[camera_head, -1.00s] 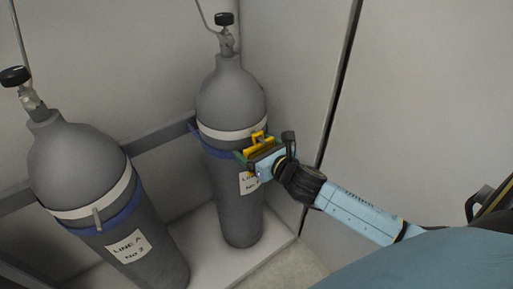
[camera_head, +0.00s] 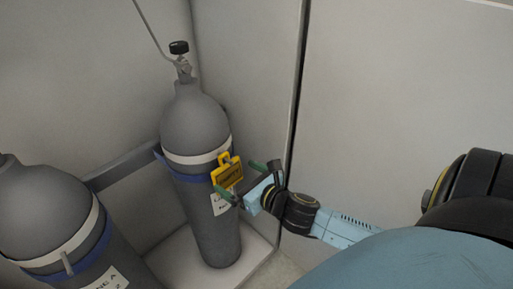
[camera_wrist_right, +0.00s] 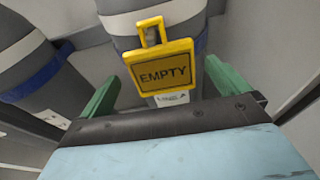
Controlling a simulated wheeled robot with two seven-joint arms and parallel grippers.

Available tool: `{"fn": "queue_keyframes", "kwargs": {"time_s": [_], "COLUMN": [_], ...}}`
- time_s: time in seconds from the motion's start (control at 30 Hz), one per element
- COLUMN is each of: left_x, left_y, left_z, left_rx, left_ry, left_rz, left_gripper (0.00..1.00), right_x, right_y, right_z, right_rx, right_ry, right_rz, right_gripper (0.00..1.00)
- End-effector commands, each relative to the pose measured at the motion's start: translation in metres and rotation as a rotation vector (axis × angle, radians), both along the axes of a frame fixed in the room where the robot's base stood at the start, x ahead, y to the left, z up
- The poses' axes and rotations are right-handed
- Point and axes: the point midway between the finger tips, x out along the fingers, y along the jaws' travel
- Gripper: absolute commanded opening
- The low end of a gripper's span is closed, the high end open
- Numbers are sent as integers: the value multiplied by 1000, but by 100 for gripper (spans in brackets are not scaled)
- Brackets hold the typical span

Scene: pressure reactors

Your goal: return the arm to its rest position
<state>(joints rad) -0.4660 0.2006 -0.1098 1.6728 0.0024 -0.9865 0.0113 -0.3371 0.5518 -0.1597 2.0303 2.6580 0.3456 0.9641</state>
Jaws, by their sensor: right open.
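My right gripper (camera_head: 246,180) is open, its green fingers apart, close in front of the right-hand gas cylinder (camera_head: 217,235). A yellow tag (camera_head: 228,174) hangs on that cylinder at its white band. In the right wrist view the tag (camera_wrist_right: 164,72) reads "EMPTY" and sits beyond and between the open fingers (camera_wrist_right: 160,85), with no finger seen touching it. My right arm comes in from the right. My left gripper is not in view.
A second grey cylinder (camera_head: 42,212) stands at the left. Both have blue straps against a wall rail (camera_head: 125,167). A white label (camera_head: 220,204) is partly hidden behind the gripper. Pale wall panels (camera_head: 400,100) stand close on the right.

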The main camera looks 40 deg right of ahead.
Motion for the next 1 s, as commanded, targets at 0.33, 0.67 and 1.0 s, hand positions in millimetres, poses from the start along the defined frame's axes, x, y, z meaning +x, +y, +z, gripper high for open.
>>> {"fn": "queue_keyframes", "kwargs": {"time_s": [0.33, 0.67, 1.0], "left_x": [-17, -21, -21], "left_y": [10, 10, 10], "left_z": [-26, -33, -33], "left_rx": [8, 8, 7], "left_ry": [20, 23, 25], "left_rz": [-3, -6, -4], "left_gripper": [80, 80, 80], "right_x": [-54, -66, -64], "right_y": [-4, -5, 0], "right_z": [12, 14, 4], "right_rx": [3, 1, -245], "right_ry": [1, -1, -61], "right_rz": [-2, 0, 80], "right_gripper": [100, 100, 100]}}
